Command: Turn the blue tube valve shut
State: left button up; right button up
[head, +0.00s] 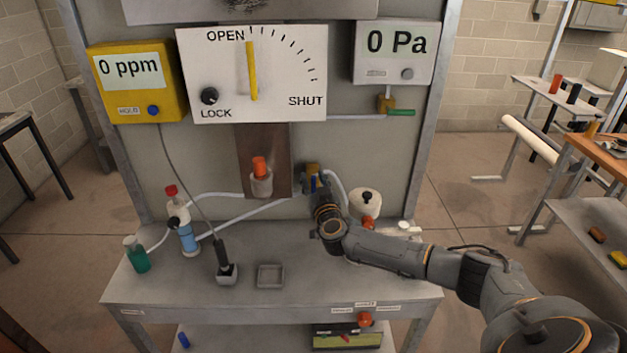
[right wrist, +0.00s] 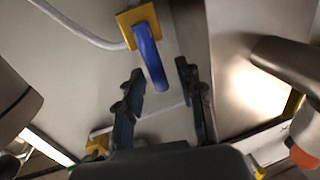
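The blue tube valve shows in the right wrist view as a yellow block with a long blue handle (right wrist: 150,60), with a pale tube joined to the block. In the head view its yellow block (head: 312,170) sits low on the panel, partly hidden by my right gripper (head: 319,188). In the right wrist view my right gripper (right wrist: 160,72) is open. The blue handle's free end reaches between its two fingers, with a visible gap on each side; contact is not seen. The large dial (head: 278,75) has its yellow pointer near OPEN. My left gripper is not in view.
A white round pot (head: 365,203) stands close right of my right gripper. An orange-capped piece (head: 260,170) is left of the valve. A bottle (head: 187,235), a green bottle (head: 137,255), a probe in a holder (head: 226,272) and a grey tray (head: 270,277) stand on the bench (head: 320,291).

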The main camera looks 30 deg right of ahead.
jog(key=shift+w, duration=0.15)
grip_shut()
